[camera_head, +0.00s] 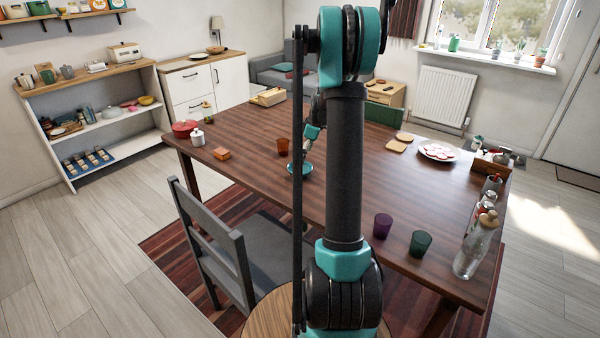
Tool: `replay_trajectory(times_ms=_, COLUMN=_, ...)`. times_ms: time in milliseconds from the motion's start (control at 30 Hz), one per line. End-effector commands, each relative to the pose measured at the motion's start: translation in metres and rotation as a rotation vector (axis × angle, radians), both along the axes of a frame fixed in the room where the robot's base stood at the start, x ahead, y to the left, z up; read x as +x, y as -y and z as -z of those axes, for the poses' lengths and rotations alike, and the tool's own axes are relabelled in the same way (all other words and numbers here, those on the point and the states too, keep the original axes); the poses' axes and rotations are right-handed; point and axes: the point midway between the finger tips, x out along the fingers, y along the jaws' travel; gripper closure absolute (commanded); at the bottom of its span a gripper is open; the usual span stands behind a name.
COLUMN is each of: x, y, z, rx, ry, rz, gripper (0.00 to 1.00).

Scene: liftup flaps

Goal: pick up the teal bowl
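The teal bowl (293,169) sits on the brown wooden table (250,118), left of the middle of the view. My arm's dark rod and thick link stand in front and hide parts of it. My gripper (307,150) shows small beyond my arm, just above the bowl and seemingly at or near its far rim. It is partly hidden, and its fingers are too small to tell whether they hold the rim.
An orange cup (283,147) stands close behind the bowl at left. A purple cup (382,226), a green cup (420,243) and a glass bottle (474,246) stand at the right front. A grey chair (232,262) is at the near left edge.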

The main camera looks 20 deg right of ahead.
Motion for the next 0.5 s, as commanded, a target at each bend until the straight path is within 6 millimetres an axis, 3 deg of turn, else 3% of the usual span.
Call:
replay_trajectory(times_ms=333, x=0.005, y=-0.005, z=0.021, rx=0.0, ry=0.0, rz=0.0, gripper=0.0)
replay_trajectory(times_ms=500, x=0.012, y=-0.01, z=0.044, rx=0.0, ry=0.0, rz=-0.002, gripper=0.0)
